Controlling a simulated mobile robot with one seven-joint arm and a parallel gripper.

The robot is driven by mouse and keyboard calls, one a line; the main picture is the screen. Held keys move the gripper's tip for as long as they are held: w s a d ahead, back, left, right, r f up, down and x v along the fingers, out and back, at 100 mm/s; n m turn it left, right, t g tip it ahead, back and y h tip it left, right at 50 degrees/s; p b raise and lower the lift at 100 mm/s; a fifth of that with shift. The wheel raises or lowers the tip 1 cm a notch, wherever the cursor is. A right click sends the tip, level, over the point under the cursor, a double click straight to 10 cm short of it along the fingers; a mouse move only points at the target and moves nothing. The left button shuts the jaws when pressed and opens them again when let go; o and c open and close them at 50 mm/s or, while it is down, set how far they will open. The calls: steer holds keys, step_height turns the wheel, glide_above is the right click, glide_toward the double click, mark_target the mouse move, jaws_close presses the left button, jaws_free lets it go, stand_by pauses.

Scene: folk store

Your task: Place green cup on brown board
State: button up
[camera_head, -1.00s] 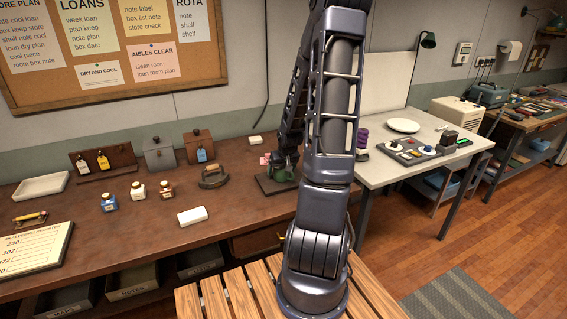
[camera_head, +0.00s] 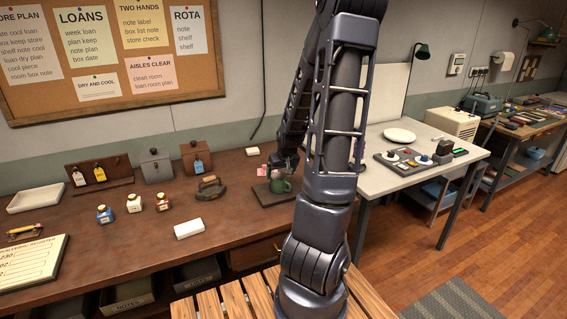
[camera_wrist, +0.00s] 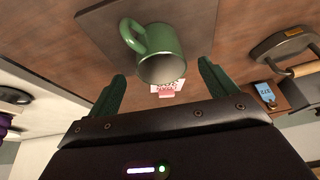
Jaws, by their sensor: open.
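The green cup (camera_head: 280,186) stands upright on the brown board (camera_head: 262,197), which lies on the brown workbench. In the wrist view, the cup (camera_wrist: 168,45) shows its open mouth and its handle, with the brown board (camera_wrist: 100,28) under it. My gripper (camera_wrist: 163,88) is open, with one green finger on each side of the cup's mouth. Both fingers look apart from the cup, and nothing is held. In the head view, my gripper (camera_head: 285,163) is just above and behind the cup, partly hidden by my own arm.
A flat iron (camera_head: 209,188) stands left of the board. A white block (camera_head: 189,228) and several small bottles are further left. A pink card (camera_wrist: 168,88) lies near the cup. A pale table (camera_head: 372,174) with a white plate (camera_head: 400,135) is at right.

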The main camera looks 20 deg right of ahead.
steer(key=v, duration=0.6)
steer(key=shift+r, duration=0.25)
stand_by(0.7)
steer(key=shift+s, duration=0.15)
steer(key=s+a+r+g+h, duration=0.1)
steer(key=s+a+r+h, duration=0.1)
steer(key=s+a+r, duration=0.75)
steer(key=s+a+r+t+y, duration=0.1)
steer(key=s+a+r+y, duration=0.1)
steer(key=s+r, duration=0.6)
steer(key=s+a, duration=0.1)
steer(key=s, duration=0.2)
steer(key=shift+s+a+r+n, duration=0.25)
steer(key=shift+s+r+n, duration=0.05)
steer(key=shift+r, duration=0.1)
stand_by(1.3)
